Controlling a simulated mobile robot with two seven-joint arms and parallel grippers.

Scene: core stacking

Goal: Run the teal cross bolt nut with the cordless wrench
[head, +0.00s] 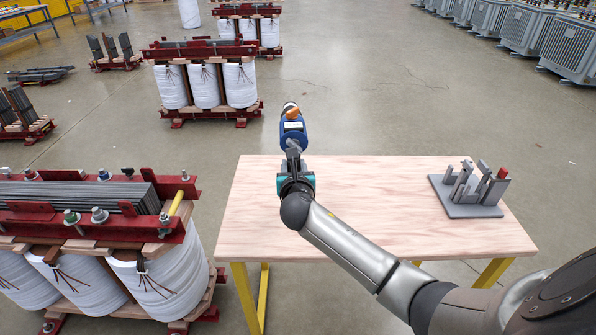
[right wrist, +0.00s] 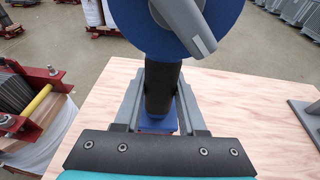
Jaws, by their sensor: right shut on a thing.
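The cordless wrench (head: 292,127), blue with an orange part near its far end, is held in my right gripper (head: 294,165) above the table's far left edge. In the right wrist view, the grey fingers of my right gripper (right wrist: 160,105) are shut around its black handle (right wrist: 160,88), with the blue body (right wrist: 185,25) above. A greenish-teal bolt nut (head: 71,216) sits on the near red clamp beam of the transformer core (head: 165,245) at the left, apart from the wrench. My left gripper is not in view.
The wooden table (head: 370,220) is mostly bare. A grey tool stand (head: 470,210) is at its right. Pale nuts (head: 99,215) and a yellow bar (head: 178,207) are on the near core. More cores (head: 205,85) stand behind, with open floor between.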

